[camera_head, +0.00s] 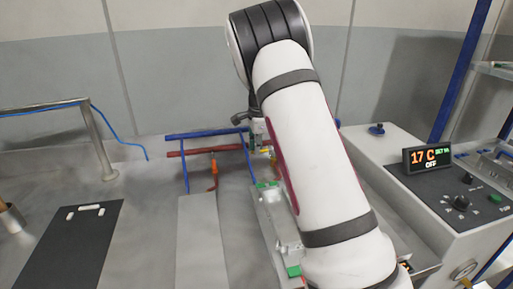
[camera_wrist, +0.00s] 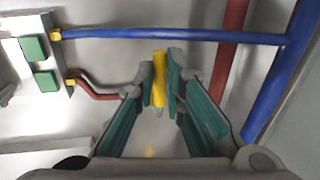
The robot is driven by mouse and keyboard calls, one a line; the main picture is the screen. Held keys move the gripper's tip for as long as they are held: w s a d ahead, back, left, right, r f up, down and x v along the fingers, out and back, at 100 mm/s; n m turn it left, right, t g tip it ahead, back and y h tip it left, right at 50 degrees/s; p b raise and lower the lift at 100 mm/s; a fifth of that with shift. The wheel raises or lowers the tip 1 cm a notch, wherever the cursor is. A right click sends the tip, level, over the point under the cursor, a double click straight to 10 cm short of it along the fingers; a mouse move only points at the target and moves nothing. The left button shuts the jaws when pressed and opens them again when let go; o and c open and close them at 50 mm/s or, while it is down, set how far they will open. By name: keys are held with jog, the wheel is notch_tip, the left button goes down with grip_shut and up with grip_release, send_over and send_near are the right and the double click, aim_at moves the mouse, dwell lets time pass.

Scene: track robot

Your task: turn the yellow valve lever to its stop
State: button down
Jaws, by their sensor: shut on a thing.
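The yellow valve lever (camera_wrist: 159,80) stands between the fingertips of my gripper (camera_wrist: 160,84) in the wrist view. The two green-padded fingers are closed on it, one on each side. In the head view my arm hides most of the gripper and valve. Only a small yellow patch (camera_head: 265,150) shows beside the arm, at the pipes. The lever's pivot and its stop cannot be made out.
A blue pipe (camera_wrist: 180,37) runs across beyond the fingers, with a red pipe (camera_wrist: 229,60) at right. In the head view, an orange-handled fitting (camera_head: 214,168) hangs from the red pipe. A control box (camera_head: 430,185) with a display stands at right; a black mat (camera_head: 66,245) lies at left.

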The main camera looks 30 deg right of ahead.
jog(key=c, duration=1.7)
grip_release()
jog(key=shift+o, duration=0.2)
notch_tip(320, 180, up, 12)
jog(key=s, duration=0.2)
jog(key=shift+s+a, duration=0.15)
jog(key=shift+a, duration=0.15)
